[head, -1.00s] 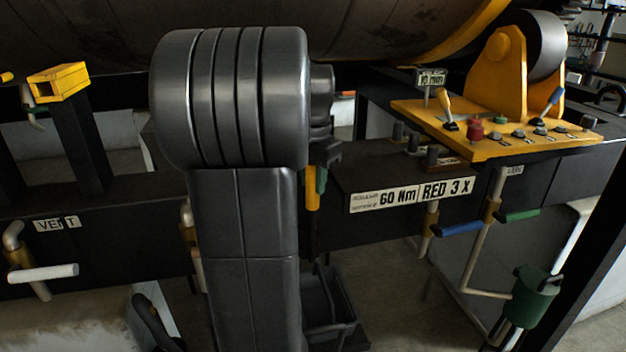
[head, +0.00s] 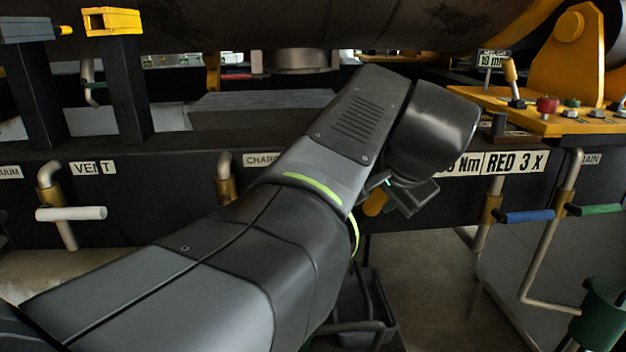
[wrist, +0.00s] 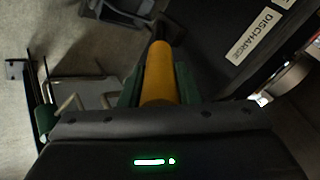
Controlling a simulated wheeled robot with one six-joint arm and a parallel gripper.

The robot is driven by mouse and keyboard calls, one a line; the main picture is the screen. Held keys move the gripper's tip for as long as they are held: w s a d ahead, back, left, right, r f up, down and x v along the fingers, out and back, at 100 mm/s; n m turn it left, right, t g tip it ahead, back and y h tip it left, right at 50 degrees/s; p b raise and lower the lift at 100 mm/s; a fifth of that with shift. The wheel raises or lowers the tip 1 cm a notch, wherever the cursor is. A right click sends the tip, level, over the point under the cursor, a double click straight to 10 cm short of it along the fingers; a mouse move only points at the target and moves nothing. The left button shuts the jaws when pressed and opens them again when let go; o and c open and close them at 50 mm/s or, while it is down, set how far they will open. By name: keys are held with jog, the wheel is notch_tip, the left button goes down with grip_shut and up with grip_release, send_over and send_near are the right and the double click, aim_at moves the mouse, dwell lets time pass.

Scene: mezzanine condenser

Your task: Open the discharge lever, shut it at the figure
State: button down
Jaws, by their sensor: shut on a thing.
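In the wrist view a yellow handle (wrist: 158,70) lies between the two green-lined fingers of my gripper (wrist: 158,92), which is shut on it. Its far end meets a dark fitting by the black beam. The DISCHARGE label (wrist: 254,37) is on the beam to the right, so this appears to be the discharge lever.
The vent lever (head: 72,213) is white; a blue lever (head: 526,216) and a green drain lever (head: 595,209) are at right. A plate (head: 515,162) reads "RED 3 X". A dark open bin (head: 375,312) is below my gripper. A green bucket (head: 602,318) is at lower right.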

jog(key=shift+s+d+f+t+b, duration=0.1)
jog(key=shift+s+f+t+b, duration=1)
jog(key=shift+s+f+b, duration=0.85)
jog(key=shift+w+r+b, duration=0.3)
jog(key=shift+w, duration=0.05)
jog(key=c, duration=1.1)
grip_release()
jog(key=shift+d, duration=0.1)
jog(key=shift+s+r, duration=0.1)
jog(key=shift+s, duration=0.05)
jog(key=p+v, duration=0.2)
jog(key=v, duration=1.1)
jog(key=shift+s+d, duration=0.15)
jog(key=shift+s, duration=0.2)
jog(key=shift+r, duration=0.15)
